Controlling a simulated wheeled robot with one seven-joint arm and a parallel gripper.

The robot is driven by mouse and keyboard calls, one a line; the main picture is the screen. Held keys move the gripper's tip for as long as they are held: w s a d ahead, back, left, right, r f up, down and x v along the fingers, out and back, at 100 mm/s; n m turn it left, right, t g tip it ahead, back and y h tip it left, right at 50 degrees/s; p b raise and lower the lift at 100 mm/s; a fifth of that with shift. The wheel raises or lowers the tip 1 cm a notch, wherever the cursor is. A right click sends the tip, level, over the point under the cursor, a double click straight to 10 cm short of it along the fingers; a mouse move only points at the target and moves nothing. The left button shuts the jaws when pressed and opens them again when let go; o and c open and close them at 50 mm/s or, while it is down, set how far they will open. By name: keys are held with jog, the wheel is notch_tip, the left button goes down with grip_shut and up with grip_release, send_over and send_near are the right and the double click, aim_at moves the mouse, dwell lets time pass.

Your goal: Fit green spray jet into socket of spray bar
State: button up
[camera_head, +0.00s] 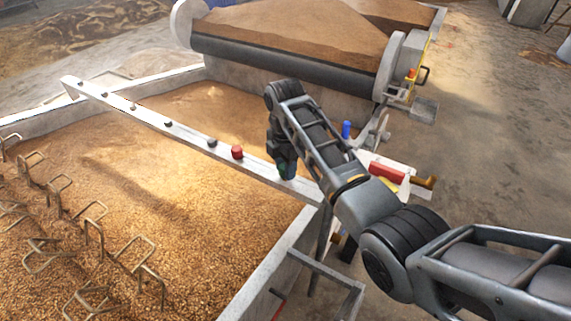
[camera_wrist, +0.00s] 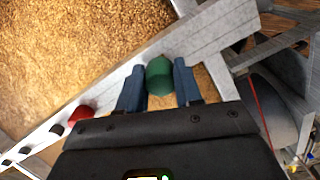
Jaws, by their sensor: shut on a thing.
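The spray bar (camera_head: 185,130) is a long pale beam over the grain bed; it also crosses the wrist view (camera_wrist: 212,35). The green spray jet (camera_wrist: 160,77) is a short green cylinder held between the two blue-grey fingers of my gripper (camera_wrist: 158,84). In the head view the gripper (camera_head: 283,163) points down at the bar's near right end, with a little green at its tip. The jet overlaps the bar in the wrist view. The socket beneath is hidden, and I cannot tell whether the jet touches the bar.
A red jet (camera_head: 237,152) sits on the bar left of my gripper, with several dark jets farther along. A blue piece (camera_head: 347,130) and a red block (camera_head: 386,172) are right of my arm. Metal loops stand in the grain at left.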

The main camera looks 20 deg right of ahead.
jog(key=shift+f, duration=0.3)
jog(key=o, duration=1.1)
jog(key=shift+r, duration=0.1)
notch_tip(320, 180, up, 8)
jog(key=shift+f, duration=0.2)
